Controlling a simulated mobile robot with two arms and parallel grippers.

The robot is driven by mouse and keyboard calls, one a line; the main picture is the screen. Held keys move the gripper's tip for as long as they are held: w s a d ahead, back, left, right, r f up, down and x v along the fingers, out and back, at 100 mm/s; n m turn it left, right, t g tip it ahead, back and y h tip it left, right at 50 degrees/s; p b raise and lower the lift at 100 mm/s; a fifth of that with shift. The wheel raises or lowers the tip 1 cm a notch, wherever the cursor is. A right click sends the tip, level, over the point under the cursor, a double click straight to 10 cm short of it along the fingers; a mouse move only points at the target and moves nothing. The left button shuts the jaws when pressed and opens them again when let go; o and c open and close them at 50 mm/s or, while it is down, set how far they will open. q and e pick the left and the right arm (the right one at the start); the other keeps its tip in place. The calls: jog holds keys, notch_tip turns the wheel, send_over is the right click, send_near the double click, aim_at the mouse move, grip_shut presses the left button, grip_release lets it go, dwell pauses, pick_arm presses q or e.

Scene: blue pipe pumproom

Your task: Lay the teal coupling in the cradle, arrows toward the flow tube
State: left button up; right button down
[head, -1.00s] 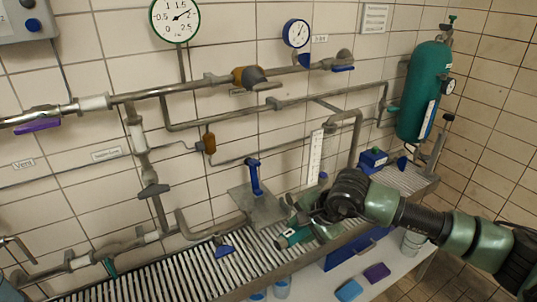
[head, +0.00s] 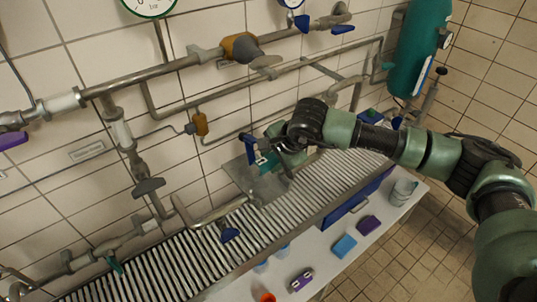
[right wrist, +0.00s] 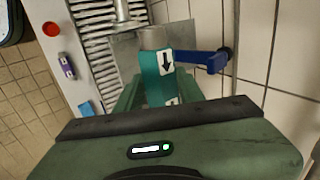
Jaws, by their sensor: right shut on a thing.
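The teal coupling (right wrist: 155,82) is held between the fingers of my right gripper (right wrist: 160,98). A white label with a black arrow faces the wrist camera; the arrow points down in that view, toward my gripper. In the head view my right gripper (head: 272,156) is over the grey plate (head: 266,188), and only a little of the coupling (head: 267,163) shows. A blue lever (head: 248,141) stands at the plate; it also shows in the right wrist view (right wrist: 205,59), beside the coupling. I cannot tell whether the coupling touches the plate. The flow tube is not clearly visible. My left gripper is out of view.
A slatted rack (head: 200,248) runs along the wall below metal pipes (head: 160,75). A green cylinder (head: 418,45) stands back right.

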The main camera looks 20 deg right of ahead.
jog(key=shift+f, duration=0.3)
jog(key=shift+b+x, duration=0.35)
jog(key=shift+x, duration=0.8)
jog(key=shift+s+d+f+b, duration=0.1)
jog(key=shift+s+f+b, duration=0.05)
jog(key=shift+f, duration=0.25)
jog(key=shift+s+d+f+b, duration=0.1)
jog(key=shift+s+f+b, duration=0.1)
jog(key=shift+f, duration=0.2)
notch_tip(320, 180, down, 6)
jog(key=b, duration=0.5)
jog(key=shift+a, duration=0.1)
jog(key=c, duration=0.9)
grip_release()
jog(key=shift+c, duration=0.2)
jog(key=shift+o, duration=0.6)
jog(key=shift+f, duration=0.1)
